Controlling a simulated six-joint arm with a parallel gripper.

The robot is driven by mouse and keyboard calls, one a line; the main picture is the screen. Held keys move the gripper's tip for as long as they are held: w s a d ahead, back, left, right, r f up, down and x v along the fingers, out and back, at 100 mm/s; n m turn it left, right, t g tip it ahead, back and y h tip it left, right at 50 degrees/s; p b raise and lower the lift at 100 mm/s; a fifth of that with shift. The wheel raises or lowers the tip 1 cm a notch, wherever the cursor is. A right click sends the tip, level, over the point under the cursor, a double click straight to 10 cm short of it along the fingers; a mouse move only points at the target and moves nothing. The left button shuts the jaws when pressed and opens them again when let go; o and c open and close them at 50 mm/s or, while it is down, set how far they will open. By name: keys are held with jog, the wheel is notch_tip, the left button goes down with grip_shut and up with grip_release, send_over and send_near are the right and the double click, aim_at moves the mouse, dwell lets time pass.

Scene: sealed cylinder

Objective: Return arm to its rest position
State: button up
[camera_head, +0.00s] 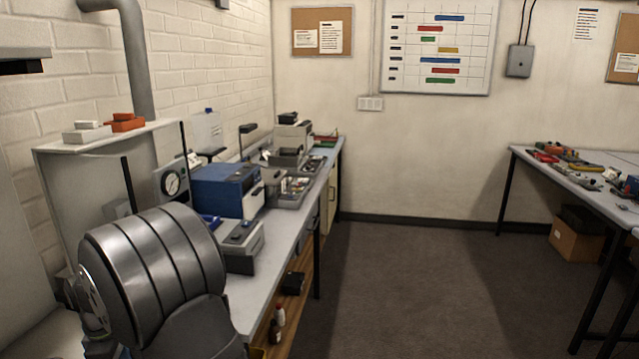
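A large grey metal cylinder (155,265) with dark bands fills the lower left foreground. It lies roughly on its side, with a round end plate facing left. A smooth grey rounded part sits against its lower right side, and I cannot tell what it belongs to. My gripper is not in view, and I cannot make out my arm for certain. The cylinder hides part of the surface behind it.
A long workbench (245,292) runs along the left wall with a blue instrument box (222,190), a pressure gauge (172,183) and several devices. Orange and white blocks lie on a cabinet top at left. Another table (590,165) with tools stands at right. The floor (410,280) between is clear.

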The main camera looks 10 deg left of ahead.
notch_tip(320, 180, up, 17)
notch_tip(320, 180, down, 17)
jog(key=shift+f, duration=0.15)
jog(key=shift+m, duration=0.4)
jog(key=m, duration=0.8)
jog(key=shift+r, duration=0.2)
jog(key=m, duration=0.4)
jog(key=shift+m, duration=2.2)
